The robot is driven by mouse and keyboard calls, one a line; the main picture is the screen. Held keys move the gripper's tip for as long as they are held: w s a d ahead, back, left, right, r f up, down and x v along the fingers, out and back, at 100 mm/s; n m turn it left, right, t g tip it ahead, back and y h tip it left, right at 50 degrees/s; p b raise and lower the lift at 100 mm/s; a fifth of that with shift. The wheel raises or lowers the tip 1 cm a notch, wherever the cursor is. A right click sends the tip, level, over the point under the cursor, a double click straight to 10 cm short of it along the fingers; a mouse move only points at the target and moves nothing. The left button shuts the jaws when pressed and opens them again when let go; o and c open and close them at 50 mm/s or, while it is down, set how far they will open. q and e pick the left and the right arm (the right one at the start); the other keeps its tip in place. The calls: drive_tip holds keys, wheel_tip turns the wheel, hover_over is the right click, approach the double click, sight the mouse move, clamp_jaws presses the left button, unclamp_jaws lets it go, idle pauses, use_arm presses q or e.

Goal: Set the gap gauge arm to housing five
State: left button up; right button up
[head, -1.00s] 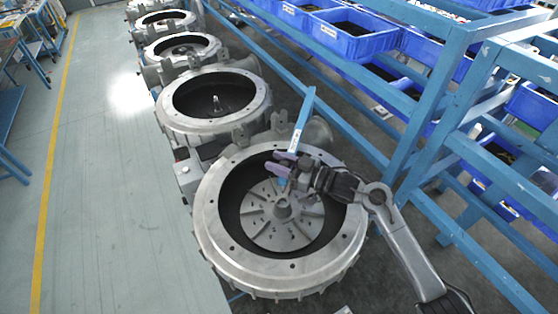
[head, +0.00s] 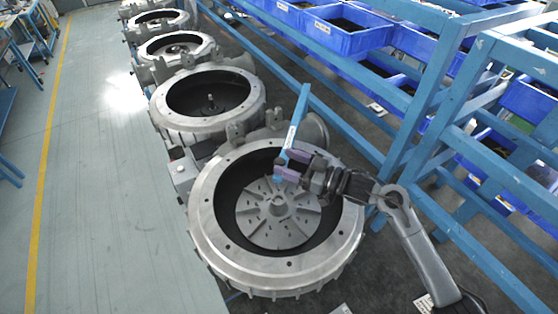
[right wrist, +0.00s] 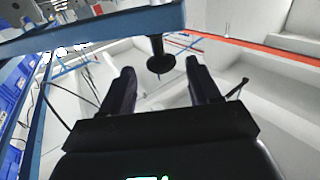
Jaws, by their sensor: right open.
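The gap gauge arm (head: 297,118) is a narrow blue bar slanting over the nearest blower housing (head: 212,235). Its lower end is above the housing's opening. I cannot read any housing number. My right gripper (head: 286,165) is at the bar's lower part, with its purple-tipped fingers spread apart. In the right wrist view, the fingers of my right gripper (right wrist: 160,82) are open. A dark round knob (right wrist: 160,64) hangs from a blue bar (right wrist: 90,32) and lines up with the gap between the fingertips. Whether the fingers touch it is unclear. My left gripper is not in view.
Several round grey housings, including the second one (head: 168,127), run in a row to the far left. A blue rack (head: 455,110) with blue bins (head: 345,35) stands on the right. The floor left of the row (head: 110,190) is clear.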

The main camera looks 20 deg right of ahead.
drive_tip(key=b+v, duration=0.1)
drive_tip(key=v, duration=0.6)
drive_tip(key=shift+r, duration=0.1)
